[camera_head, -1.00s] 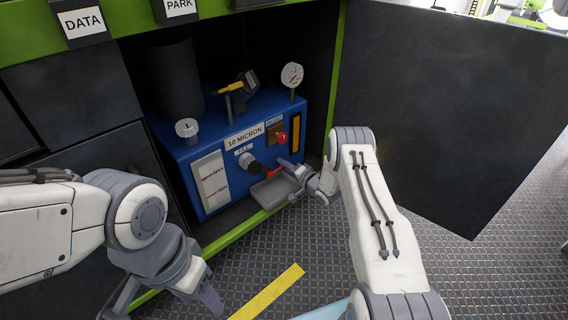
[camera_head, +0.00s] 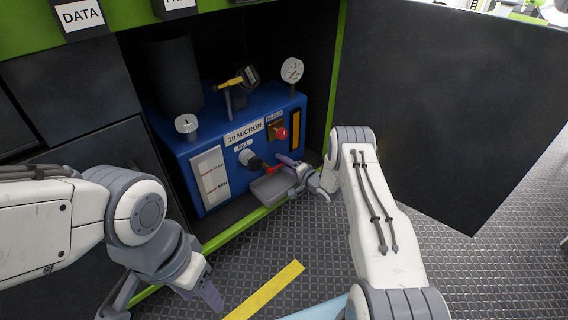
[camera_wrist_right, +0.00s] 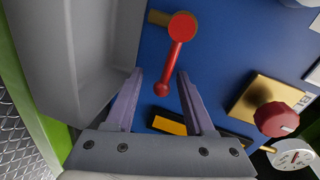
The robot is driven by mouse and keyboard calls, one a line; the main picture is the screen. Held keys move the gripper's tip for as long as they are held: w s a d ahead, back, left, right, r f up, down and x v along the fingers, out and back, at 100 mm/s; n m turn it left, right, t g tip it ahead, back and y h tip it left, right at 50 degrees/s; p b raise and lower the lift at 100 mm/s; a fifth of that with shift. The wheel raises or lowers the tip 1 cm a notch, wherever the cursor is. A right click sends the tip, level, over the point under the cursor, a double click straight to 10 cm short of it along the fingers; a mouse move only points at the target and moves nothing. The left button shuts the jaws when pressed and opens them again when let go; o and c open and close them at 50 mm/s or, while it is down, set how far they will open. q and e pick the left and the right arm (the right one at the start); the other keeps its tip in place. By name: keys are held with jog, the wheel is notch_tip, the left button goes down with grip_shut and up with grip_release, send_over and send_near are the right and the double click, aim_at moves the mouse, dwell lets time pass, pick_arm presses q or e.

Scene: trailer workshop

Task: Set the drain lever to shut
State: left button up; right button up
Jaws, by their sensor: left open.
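The drain lever is a red handle (camera_head: 273,169) low on the front of the blue filter unit (camera_head: 185,155). In the right wrist view the lever (camera_wrist_right: 176,58) has a round red hub at the top and a ball end pointing down. My right gripper (camera_wrist_right: 159,74) is open. Its two fingers stand apart on either side of the ball end in that picture, with no clear contact. In the head view the right gripper (camera_head: 289,164) is just right of the lever. My left gripper (camera_head: 162,303) is open and empty at lower left, away from the unit.
A grey tray (camera_head: 272,187) sits below the lever. A red bleed knob (camera_head: 281,133), a dark fill knob (camera_head: 249,159) and a gauge (camera_head: 292,70) are nearby. The dark cabinet door (camera_head: 440,110) stands open at right, and the green cabinet edge (camera_head: 240,232) is in front.

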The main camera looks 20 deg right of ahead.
jog(key=shift+d+r, duration=0.1)
jog(key=shift+s+d, duration=0.1)
jog(key=shift+s, duration=0.05)
jog(key=p+v, duration=0.5)
jog(key=v, duration=0.5)
